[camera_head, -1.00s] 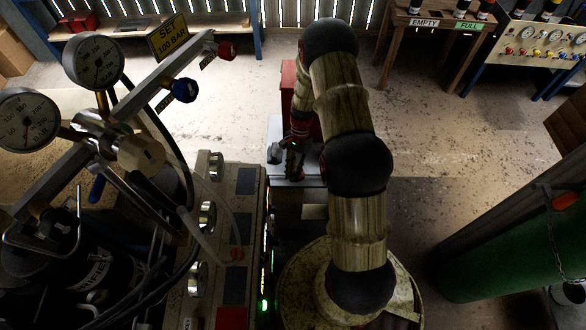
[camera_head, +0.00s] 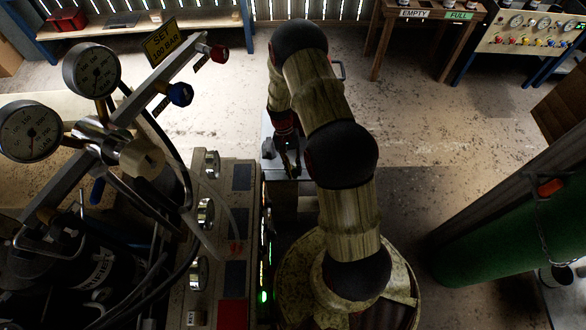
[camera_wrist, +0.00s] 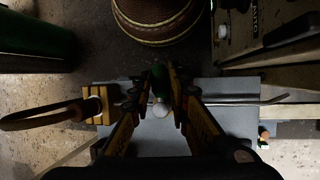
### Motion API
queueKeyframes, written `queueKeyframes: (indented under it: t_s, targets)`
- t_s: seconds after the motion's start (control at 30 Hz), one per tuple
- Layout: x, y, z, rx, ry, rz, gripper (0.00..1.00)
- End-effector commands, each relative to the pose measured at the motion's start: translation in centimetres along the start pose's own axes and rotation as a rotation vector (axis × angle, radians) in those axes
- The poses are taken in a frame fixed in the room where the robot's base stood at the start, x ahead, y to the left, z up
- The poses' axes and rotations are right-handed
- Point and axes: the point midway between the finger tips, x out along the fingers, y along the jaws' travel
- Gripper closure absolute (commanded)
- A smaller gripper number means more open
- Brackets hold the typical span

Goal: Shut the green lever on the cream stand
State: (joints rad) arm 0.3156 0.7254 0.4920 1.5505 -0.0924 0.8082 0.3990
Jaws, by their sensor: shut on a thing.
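In the wrist view, a dark green piece (camera_wrist: 158,74), which looks like the lever, lies between the fingertips of my gripper (camera_wrist: 160,88). The fingers are shut on it, and they hide its sides. A round whitish knob or cap (camera_wrist: 160,109) shows just below it. Both are over a pale grey plate (camera_wrist: 228,122), the top of the stand. A thin metal rod (camera_wrist: 235,99) runs to the right. In the head view my gripper (camera_head: 289,158) points down at the pale stand top (camera_head: 268,170). The lever is too small and hidden to make out there.
A panel with round gauges (camera_head: 206,213) stands close left of the stand. Pressure gauges (camera_head: 92,70) and hoses are farther left. In the wrist view, a yellow block with a brown loop (camera_wrist: 100,104) sits left of the fingers.

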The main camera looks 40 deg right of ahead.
Motion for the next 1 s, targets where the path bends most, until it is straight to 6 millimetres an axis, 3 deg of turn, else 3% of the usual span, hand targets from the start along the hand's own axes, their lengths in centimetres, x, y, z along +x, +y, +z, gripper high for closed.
queueKeyframes:
  t_s: [0.5,0.53,0.83,1.0]
  targets:
    - [-0.09,0.06,-0.08,-0.018,0.006,0.007,1.0]
    - [-0.1,0.06,-0.08,-0.017,0.006,0.007,0.81]
    - [-0.04,0.06,-0.03,-0.016,0.005,0.007,0.64]
    - [-0.01,0.06,-0.01,-0.016,0.004,0.007,0.64]
